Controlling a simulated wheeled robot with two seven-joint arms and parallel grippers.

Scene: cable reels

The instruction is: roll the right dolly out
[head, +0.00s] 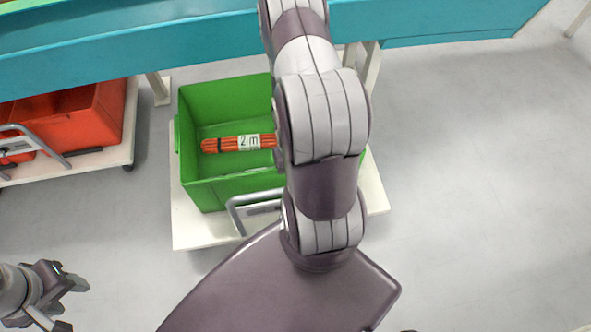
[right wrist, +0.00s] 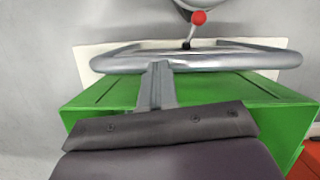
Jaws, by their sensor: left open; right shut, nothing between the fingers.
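The right dolly (head: 190,228) is a white platform carrying a green crate (head: 196,192). Its grey tubular handle (head: 236,213) shows at the near side in the head view, partly behind my arm. In the right wrist view the handle (right wrist: 225,62) runs across the upper part, with the green crate (right wrist: 285,118) below. My right gripper (right wrist: 157,72) is shut and empty, its fingertips overlapping the bar in the picture; I cannot tell if they touch it. It is hidden in the head view. My left gripper (head: 70,303) is open and empty at lower left, away from the dolly.
An orange cable bundle labelled "2 m" (head: 225,144) lies in the green crate. A left dolly (head: 118,155) with red crates (head: 95,120) stands to the left. A teal bench (head: 190,40) crosses the back, its legs near the right dolly. Floor to the right is clear.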

